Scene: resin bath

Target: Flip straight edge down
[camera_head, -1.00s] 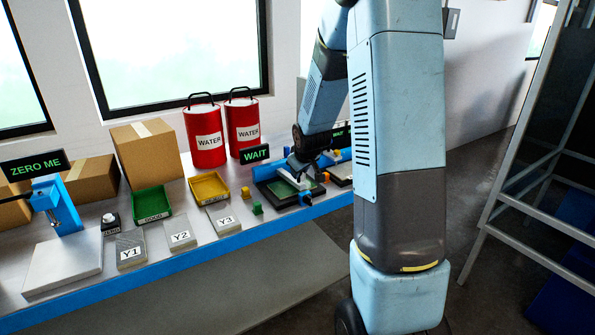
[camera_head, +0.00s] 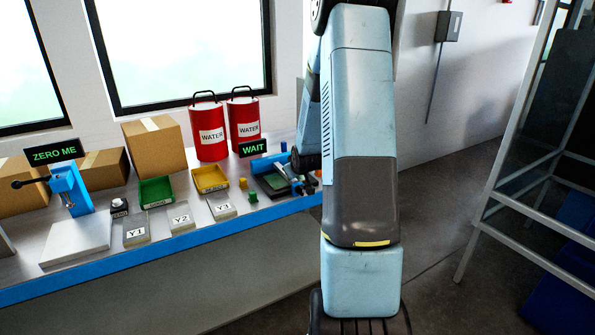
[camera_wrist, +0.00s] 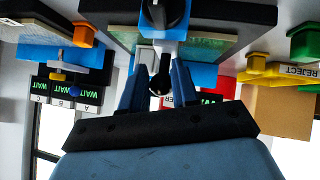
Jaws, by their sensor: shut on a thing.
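In the wrist view, the blue fingers of my gripper (camera_wrist: 159,92) are closed around a dark round-ended knob (camera_wrist: 160,82), seemingly the straight edge's handle. My arm hides much of the station in the head view.
Green (camera_head: 157,192) and yellow (camera_head: 211,179) bins, label blocks and a blue press (camera_head: 70,190) stand along the bench. Two red water cans (camera_head: 209,132) and a box (camera_head: 152,147) stand behind. A WAIT sign (camera_head: 252,147) is above the plate. A metal rack (camera_head: 495,180) stands at right.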

